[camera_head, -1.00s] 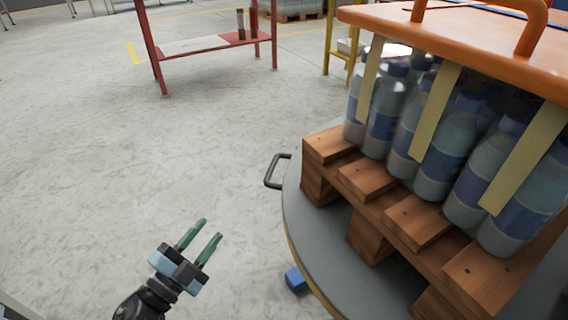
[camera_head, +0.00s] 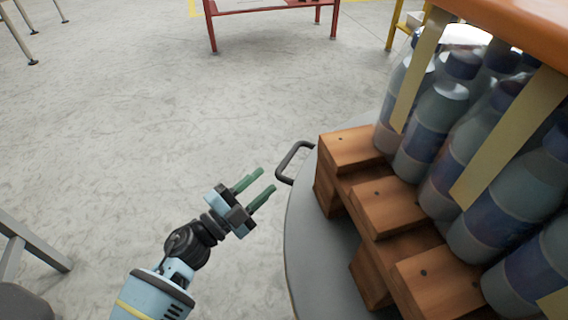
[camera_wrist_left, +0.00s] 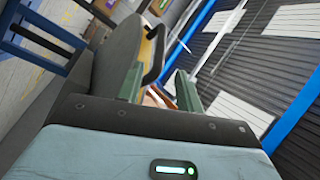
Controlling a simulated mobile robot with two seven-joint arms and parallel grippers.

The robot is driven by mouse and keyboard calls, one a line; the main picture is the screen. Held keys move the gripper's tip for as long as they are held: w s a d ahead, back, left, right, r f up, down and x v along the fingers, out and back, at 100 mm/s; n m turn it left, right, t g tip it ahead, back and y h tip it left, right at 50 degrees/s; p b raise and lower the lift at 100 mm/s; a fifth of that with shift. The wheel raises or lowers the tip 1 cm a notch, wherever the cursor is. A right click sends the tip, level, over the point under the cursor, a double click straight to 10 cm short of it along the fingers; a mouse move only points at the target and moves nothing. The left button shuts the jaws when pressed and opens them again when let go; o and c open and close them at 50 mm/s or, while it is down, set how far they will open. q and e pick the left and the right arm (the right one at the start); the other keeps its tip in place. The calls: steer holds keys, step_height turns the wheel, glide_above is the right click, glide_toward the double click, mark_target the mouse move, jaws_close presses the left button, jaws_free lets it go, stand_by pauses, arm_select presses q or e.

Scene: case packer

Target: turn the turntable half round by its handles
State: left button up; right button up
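The turntable (camera_head: 310,250) is a round grey disc at the right of the head view. It carries a wooden pallet (camera_head: 392,207) stacked with bottles. One dark handle (camera_head: 291,160) sticks out from its left rim. My left gripper (camera_head: 268,181) is open and empty, with green fingers pointing up and right, just short of this handle and apart from it. In the left wrist view the handle (camera_wrist_left: 155,55) shows beyond the fingers, beside the grey disc edge (camera_wrist_left: 117,62). Other handles are not in view. My right gripper is not in view.
Blue-labelled bottles (camera_head: 432,125) stand on the pallet under an orange top (camera_head: 525,25). A red-framed table (camera_head: 270,8) stands at the back, a yellow frame (camera_head: 397,25) to its right. A grey metal leg (camera_head: 35,240) is at the left. The floor between is clear.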

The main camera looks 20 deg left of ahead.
mark_target(282, 164)
arm_select(q)
steer(key=b+x, duration=0.1)
steer(key=x, duration=0.6)
jaws_close()
stand_by(0.4)
